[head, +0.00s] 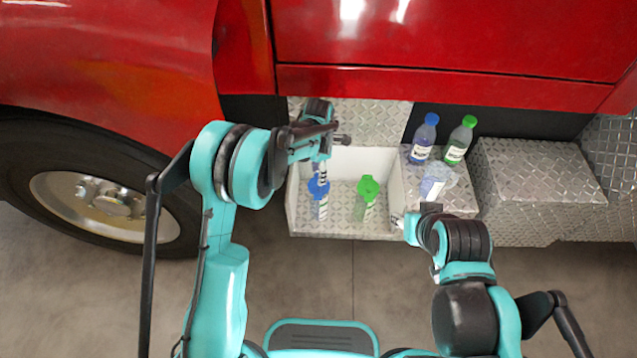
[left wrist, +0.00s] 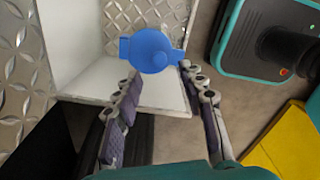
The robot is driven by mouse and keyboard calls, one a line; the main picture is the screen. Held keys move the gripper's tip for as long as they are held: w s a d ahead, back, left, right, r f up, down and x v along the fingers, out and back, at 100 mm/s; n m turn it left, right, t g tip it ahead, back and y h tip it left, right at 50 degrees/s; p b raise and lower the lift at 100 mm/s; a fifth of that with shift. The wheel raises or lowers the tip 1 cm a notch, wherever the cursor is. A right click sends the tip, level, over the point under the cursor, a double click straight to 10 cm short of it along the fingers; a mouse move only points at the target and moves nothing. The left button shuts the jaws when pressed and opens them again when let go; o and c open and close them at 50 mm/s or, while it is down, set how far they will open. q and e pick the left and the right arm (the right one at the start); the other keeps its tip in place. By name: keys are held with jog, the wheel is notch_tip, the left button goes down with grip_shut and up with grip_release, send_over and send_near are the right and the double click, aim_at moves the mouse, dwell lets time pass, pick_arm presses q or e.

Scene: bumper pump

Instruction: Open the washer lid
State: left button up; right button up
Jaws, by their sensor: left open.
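A blue lid (head: 318,187) sits on a pale filler neck at the left of the open white compartment (head: 295,212), and a green lid (head: 369,188) stands to its right. Which of them is the washer lid is not marked. My left gripper (head: 322,168) points down just above the blue lid. In the left wrist view the blue lid (left wrist: 150,50) shows just beyond the tips of the open left gripper (left wrist: 158,75), roughly between them; contact cannot be told. My right gripper (head: 408,224) is at the compartment's right front corner, its jaws unclear.
A bottle with a blue cap (head: 424,139) and one with a green cap (head: 460,141) stand on the metal step right of the compartment. A clear container (head: 436,183) is in front of them. The red truck body (head: 440,45) rises behind; a wheel (head: 103,205) is at left.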

pick_arm(q)
notch_tip(320, 180, down, 6)
jog(key=shift+b, duration=0.9)
grip_shut()
jog(key=shift+w+r, duration=0.1)
